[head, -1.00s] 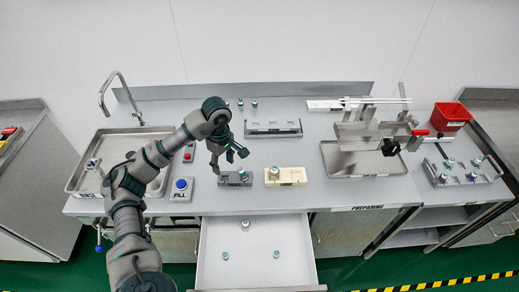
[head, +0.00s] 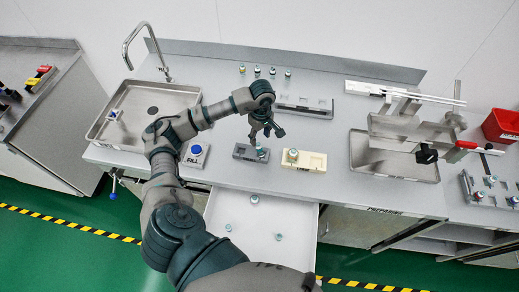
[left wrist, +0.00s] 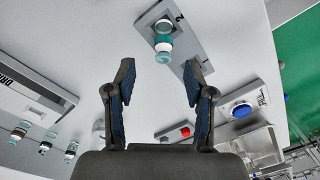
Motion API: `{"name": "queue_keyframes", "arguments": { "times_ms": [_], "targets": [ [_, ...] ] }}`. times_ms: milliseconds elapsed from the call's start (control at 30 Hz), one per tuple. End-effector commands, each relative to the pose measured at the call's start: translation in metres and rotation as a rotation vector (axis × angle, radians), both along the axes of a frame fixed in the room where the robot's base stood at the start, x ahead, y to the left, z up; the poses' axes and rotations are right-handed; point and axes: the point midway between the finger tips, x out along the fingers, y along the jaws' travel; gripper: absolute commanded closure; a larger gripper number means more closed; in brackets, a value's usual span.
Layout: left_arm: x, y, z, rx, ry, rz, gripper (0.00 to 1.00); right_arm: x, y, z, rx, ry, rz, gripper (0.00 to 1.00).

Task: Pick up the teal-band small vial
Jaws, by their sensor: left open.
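A small vial with a teal band (head: 262,152) stands upright in the dark grey block (head: 242,152) on the counter. In the left wrist view this vial (left wrist: 163,47) shows at the grey block (left wrist: 188,30), just beyond the fingertips and between their lines. My left gripper (head: 267,134) is open and empty, above and behind the block. Its two spread fingers also show in the left wrist view (left wrist: 160,68). Another teal-marked vial (head: 292,155) stands in the beige block (head: 314,161) to the right. My right gripper is not in view.
An open drawer (head: 270,222) in front holds small vials. Several vials (head: 257,71) stand at the back of the counter near a grey rack (head: 305,108). The blue FILL button (head: 196,150) and sink (head: 140,110) are left; a metal stand (head: 395,150) is right.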

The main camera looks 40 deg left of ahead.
Motion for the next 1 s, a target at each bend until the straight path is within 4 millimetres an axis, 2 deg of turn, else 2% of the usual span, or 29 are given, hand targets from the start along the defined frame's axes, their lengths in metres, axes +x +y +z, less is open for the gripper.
{"name": "queue_keyframes", "arguments": {
  "times_ms": [233,367,500,767,933,1000],
  "targets": [
    [-0.003,-0.001,-0.020,0.001,0.002,-0.001,0.46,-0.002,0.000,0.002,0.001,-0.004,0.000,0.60],
    [-0.006,0.003,-0.042,0.001,0.004,0.000,0.46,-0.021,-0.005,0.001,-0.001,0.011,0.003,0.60],
    [-0.005,0.004,-0.059,-0.001,0.000,-0.001,0.46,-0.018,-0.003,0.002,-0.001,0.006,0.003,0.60],
    [-0.005,0.004,-0.062,0.000,-0.001,-0.001,0.46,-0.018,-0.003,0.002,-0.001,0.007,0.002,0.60],
    [-0.005,0.003,-0.062,0.001,-0.001,-0.001,0.86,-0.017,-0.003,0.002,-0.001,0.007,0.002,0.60],
    [-0.005,0.003,-0.062,0.001,-0.001,-0.001,0.90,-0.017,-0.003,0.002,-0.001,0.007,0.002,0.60]
  ]
}}
